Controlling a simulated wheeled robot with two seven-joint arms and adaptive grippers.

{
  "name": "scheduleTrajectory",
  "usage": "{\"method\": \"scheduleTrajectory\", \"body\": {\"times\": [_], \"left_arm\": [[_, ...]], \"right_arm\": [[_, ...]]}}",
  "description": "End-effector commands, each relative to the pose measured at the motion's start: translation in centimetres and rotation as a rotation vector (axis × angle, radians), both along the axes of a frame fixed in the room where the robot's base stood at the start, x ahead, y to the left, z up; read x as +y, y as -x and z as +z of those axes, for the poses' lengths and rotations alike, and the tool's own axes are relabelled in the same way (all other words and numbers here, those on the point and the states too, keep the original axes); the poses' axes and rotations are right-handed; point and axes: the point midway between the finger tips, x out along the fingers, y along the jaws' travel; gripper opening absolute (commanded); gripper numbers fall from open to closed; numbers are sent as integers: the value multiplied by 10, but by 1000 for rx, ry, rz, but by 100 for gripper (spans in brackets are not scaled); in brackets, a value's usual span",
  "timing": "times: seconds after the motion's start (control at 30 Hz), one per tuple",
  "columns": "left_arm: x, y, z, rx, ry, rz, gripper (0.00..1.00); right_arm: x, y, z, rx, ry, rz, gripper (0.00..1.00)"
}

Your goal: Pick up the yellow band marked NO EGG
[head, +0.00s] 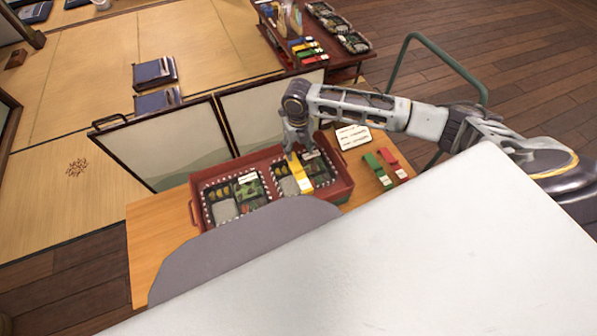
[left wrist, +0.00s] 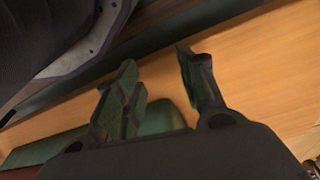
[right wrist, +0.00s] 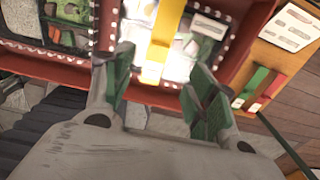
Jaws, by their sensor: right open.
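A yellow band (head: 302,177) lies across the right bento box (head: 318,172) inside the red tray; its lettering is too small to read. In the right wrist view the yellow band (right wrist: 163,35) runs away from me, with a pale lower end near the tray's wall. My right gripper (right wrist: 160,95) is open and empty, its fingers on either side of the band's line and short of it. In the head view my right gripper (head: 291,146) is above the band's upper end. My left gripper (left wrist: 160,85) is open over a wooden surface, seen only in its wrist view.
The red tray (head: 342,189) stands on a wooden table (head: 146,235) with a left bento box (head: 237,197). Right of it lie a white card (head: 353,136), a green band (head: 377,166) and a red band (head: 391,160). Framed panels (head: 170,150) stand behind. A shelf holds more boxes.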

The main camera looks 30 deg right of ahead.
Motion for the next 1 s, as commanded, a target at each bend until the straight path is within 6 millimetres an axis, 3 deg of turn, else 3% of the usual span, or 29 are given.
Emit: {"method": "scheduleTrajectory", "body": {"times": [0.27, 0.7, 1.0], "left_arm": [[-2, 0, 10, 5, 3, -2, 40], [-9, 0, 44, 15, 16, -8, 40], [-11, -4, 53, -3, 23, -9, 40]], "right_arm": [[0, 1, -17, 3, 0, -1, 57], [0, 0, -63, 2, -1, -1, 57], [0, 0, -86, 0, 0, -1, 57]]}}
